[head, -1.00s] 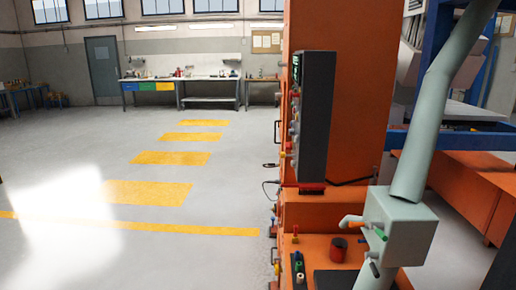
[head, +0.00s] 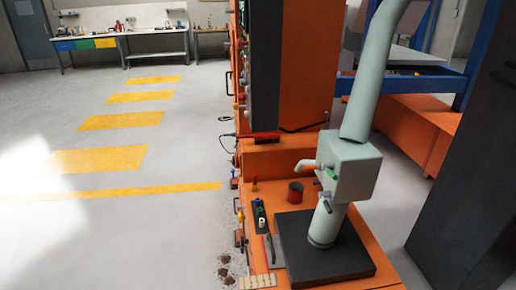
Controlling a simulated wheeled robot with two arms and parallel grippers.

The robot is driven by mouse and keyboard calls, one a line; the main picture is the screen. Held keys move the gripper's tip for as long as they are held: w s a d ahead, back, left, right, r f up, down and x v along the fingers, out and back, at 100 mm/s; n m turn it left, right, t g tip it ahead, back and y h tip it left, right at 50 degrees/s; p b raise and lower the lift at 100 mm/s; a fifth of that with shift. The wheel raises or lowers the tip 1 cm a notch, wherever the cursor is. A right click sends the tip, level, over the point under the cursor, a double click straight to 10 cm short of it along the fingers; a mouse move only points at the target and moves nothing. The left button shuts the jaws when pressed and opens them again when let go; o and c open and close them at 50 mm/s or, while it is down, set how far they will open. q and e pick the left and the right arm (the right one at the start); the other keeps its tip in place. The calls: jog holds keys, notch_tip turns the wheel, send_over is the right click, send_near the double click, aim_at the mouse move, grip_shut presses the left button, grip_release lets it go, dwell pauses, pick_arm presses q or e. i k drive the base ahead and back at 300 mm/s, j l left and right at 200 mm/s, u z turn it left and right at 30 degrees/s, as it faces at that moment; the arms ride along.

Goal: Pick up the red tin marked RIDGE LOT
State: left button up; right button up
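A small red tin (head: 295,192) with a dark top stands upright on the orange bench (head: 281,186), left of a pale green machine head. Its marking is too small to read. No other red tin shows clearly. Neither of my grippers is in view.
A pale green spout and box (head: 355,165) stand on a dark square plate (head: 345,262) close to the tin's right. A small dark rack (head: 260,218) with green and white items is to its left. A tall orange cabinet (head: 305,70) rises behind. A dark upright block (head: 475,170) fills the right. Open floor (head: 110,240) lies left.

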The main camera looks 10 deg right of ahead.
aim_at(296, 189)
jog(key=k, duration=0.35)
jog(key=k+u, duration=0.1)
jog(key=u, duration=0.4)
jog(key=k+u, duration=0.1)
jog(key=u, duration=0.35)
jog(key=j+u, duration=0.15)
jog(key=u, duration=0.35)
jog(key=i+j+u, duration=0.1)
jog(key=i+u, duration=0.15)
jog(key=i, duration=1.7)
jog(key=i+l+z, duration=0.15)
jog(key=i+z, duration=0.65)
jog(key=i, duration=0.2)
jog(key=i+j+z, duration=0.2)
jog(key=i+z, duration=0.2)
jog(key=i+j+z, duration=0.4)
jog(key=i, duration=0.15)
jog(key=i+l+z, duration=0.25)
jog(key=z, duration=0.25)
jog(key=i+l+z, duration=0.1)
jog(key=i+z, duration=0.65)
jog(key=z, duration=0.2)
jog(key=i+j+z, duration=0.1)
jog(key=i+z, duration=0.25)
jog(key=z, duration=0.15)
jog(key=i+z, duration=0.75)
jog(key=i, duration=0.25)
